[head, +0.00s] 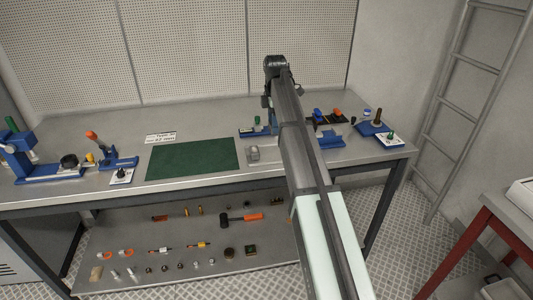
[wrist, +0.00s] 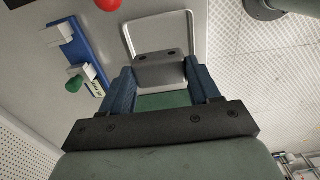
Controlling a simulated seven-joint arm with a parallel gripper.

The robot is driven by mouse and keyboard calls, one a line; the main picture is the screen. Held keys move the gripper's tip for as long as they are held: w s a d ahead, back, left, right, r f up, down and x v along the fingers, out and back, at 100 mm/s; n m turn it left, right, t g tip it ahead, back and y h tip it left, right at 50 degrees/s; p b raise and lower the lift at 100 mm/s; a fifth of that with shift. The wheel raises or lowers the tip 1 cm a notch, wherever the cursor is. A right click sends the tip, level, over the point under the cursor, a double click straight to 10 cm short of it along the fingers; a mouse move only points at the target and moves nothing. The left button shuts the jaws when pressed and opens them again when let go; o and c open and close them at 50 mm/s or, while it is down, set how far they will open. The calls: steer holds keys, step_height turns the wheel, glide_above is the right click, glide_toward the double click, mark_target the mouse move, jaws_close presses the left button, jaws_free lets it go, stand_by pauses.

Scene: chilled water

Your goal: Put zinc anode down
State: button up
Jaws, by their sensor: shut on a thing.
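My gripper (wrist: 160,72) shows in the wrist view with its two blue fingers shut on a grey block with two dark holes, the zinc anode (wrist: 160,68). The anode lies level between the fingertips. A thin silver rim or frame (wrist: 159,13) shows just beyond and beneath it, over the grey bench top. I cannot tell whether the anode touches anything below. In the head view my own arm hides most of the gripper. A small grey object (head: 252,154) shows there beside the arm; I cannot tell whether it is this frame or the anode.
A green mat (head: 193,158) lies on the bench (head: 125,198), left of my arm. A blue fixture with a green knob (wrist: 74,84) stands close to the gripper. Blue fixtures (head: 118,160) stand at left, more at right. The lower shelf (head: 205,222) holds tools and small parts.

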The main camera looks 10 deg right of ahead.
steer(key=shift+f, duration=4.9)
steer(key=shift+f, duration=0.1)
steer(key=o, duration=1.4)
step_height(320, 180, up, 12)
steer(key=shift+r, duration=0.1)
